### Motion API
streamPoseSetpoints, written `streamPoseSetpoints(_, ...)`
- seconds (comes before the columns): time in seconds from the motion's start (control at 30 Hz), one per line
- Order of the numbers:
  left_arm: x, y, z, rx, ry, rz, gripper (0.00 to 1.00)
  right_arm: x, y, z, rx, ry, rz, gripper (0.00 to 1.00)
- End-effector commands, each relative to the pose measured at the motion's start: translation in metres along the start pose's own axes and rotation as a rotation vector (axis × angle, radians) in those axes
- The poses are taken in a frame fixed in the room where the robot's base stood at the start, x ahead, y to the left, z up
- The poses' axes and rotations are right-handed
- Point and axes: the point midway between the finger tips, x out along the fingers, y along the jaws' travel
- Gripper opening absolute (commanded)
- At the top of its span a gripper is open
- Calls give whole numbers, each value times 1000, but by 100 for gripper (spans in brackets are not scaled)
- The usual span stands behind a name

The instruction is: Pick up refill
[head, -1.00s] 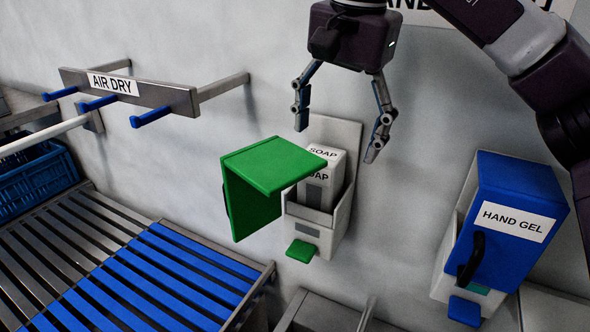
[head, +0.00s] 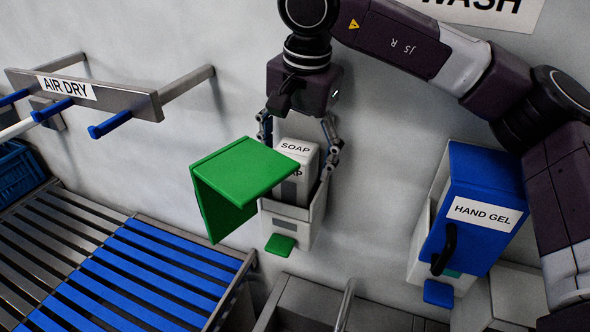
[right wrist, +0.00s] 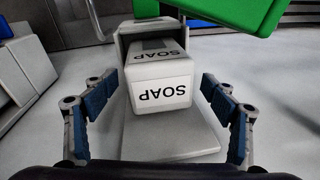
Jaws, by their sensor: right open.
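The refill is a white box labelled SOAP (head: 296,150), standing in the open soap dispenser (head: 309,220) on the wall. The dispenser's green cover (head: 240,172) is swung open to the left, and hides part of the box. My right gripper (head: 298,150) is over the dispenser, open, with its fingers on either side of the box's top. In the right wrist view the box (right wrist: 160,80) sits between the two spread blue-padded fingers (right wrist: 160,100), with a gap at each side. My left gripper is not in view.
A hand gel dispenser (head: 485,190) with a blue cover is on the wall at the right. An AIR DRY rail (head: 120,98) with blue pegs is at the left. A slatted rack (head: 150,270) lies below it. A metal basin edge (head: 345,300) is beneath the dispenser.

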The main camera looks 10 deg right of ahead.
Motion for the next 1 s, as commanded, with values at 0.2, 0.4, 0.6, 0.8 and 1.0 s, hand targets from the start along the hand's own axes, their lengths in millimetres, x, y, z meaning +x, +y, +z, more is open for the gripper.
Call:
streamPoseSetpoints(0.2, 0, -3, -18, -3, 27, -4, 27, 0, 0, 0, 0, 0, 0, 62)
streamPoseSetpoints(0.4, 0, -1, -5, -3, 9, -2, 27, 0, 0, 0, 0, 0, 0, 40)
streamPoseSetpoints(0.6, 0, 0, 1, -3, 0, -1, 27, 0, 0, 0, 0, -1, 0, 28)
streamPoseSetpoints(0.8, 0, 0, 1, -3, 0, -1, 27, -1, 0, 0, 0, -1, 0, 28)
streamPoseSetpoints(1.0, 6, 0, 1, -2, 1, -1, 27, -12, -3, -1, 1, 0, -2, 28)
